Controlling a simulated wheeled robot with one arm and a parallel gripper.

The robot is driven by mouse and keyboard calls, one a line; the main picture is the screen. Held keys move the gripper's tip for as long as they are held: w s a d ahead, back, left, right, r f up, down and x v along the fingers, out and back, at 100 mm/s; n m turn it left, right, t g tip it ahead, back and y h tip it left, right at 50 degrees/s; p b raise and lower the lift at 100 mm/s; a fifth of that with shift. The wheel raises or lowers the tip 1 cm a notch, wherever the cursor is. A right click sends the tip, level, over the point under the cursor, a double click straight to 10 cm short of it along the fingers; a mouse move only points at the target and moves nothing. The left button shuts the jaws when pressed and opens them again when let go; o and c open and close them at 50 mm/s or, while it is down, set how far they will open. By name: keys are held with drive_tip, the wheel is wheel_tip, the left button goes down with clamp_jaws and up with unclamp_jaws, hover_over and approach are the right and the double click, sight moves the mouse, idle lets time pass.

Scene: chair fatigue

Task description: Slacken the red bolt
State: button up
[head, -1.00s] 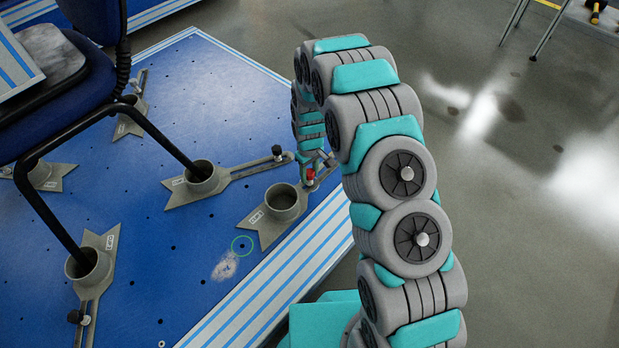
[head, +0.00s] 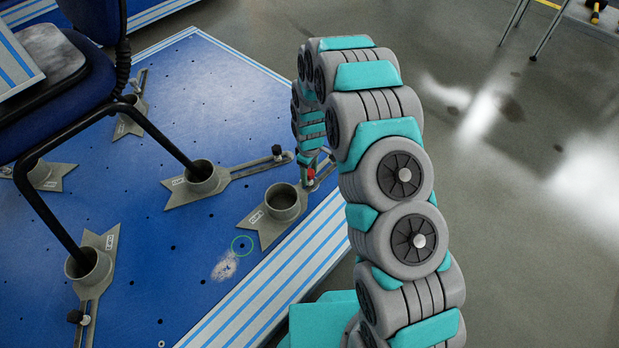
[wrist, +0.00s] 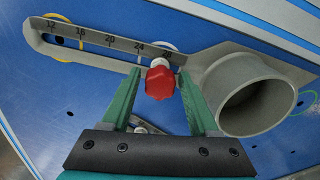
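The red bolt (wrist: 160,82) is a knob-like head on the slotted arm of a grey clamp (wrist: 95,45) marked with numbers. The clamp's round, empty cup (wrist: 255,97) is to the right of the bolt in the wrist view. My gripper (wrist: 159,78) is open, with one green finger on each side of the bolt and small gaps visible. In the head view the bolt (head: 310,173) shows at the foot of my arm, partly hidden, and the clamp (head: 283,203) lies near the blue platform's edge.
A chair (head: 60,75) stands on the blue platform (head: 205,85), its legs in similar clamp cups (head: 201,177). Another clamp's slotted arm lies just left of my gripper. Grey floor (head: 520,200) at right is open.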

drive_tip(key=shift+o, duration=0.7)
drive_tip(key=m, duration=0.3)
drive_tip(key=shift+m, duration=0.4)
drive_tip(key=m, duration=0.4)
drive_tip(key=shift+m, duration=0.3)
